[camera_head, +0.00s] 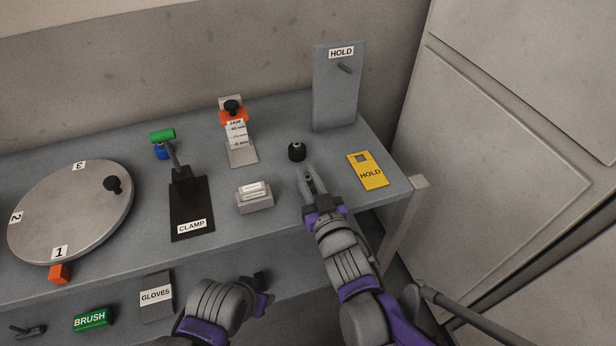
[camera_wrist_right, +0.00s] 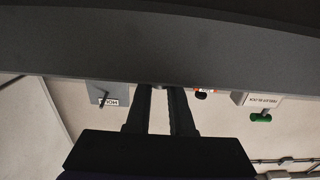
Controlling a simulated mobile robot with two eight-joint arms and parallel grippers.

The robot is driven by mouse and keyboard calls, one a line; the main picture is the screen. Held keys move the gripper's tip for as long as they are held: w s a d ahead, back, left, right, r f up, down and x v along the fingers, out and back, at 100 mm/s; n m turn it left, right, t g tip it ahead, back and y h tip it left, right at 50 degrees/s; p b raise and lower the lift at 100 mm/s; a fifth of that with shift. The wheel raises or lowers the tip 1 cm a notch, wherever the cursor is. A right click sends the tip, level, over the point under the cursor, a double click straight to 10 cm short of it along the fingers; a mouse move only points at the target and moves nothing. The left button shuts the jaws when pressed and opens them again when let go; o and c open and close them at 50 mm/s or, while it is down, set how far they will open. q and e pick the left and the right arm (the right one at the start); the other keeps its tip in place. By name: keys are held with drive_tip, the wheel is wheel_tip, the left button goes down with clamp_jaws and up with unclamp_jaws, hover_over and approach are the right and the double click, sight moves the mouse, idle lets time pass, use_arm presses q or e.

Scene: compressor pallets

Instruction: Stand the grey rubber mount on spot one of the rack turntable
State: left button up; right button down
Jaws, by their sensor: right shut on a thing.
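My right gripper (camera_head: 309,178) is over the right part of the bench. Its fingers are shut on a small grey piece, mostly hidden between the tips. It looks like the grey rubber mount (camera_head: 308,174), but little of it shows. In the right wrist view the fingers (camera_wrist_right: 158,95) are close together, with a bit of grey between their tips. The rack turntable (camera_head: 70,215) is a round grey disc at the far left, with labels 1, 2 and 3 and a black knob. Spot one's label (camera_head: 60,252) is at its near edge and looks empty. My left gripper (camera_head: 262,284) is low at the bench's front; its jaws are unclear.
A black round piece (camera_head: 296,152) stands just beyond the right gripper. An orange block (camera_head: 60,274) is by the turntable.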

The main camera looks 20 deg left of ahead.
drive_tip(key=shift+f, duration=0.2)
drive_tip(key=c, duration=0.8)
unclamp_jaws()
drive_tip(key=shift+r, duration=0.1)
drive_tip(key=v, duration=1.1)
drive_tip(key=shift+w, duration=0.1)
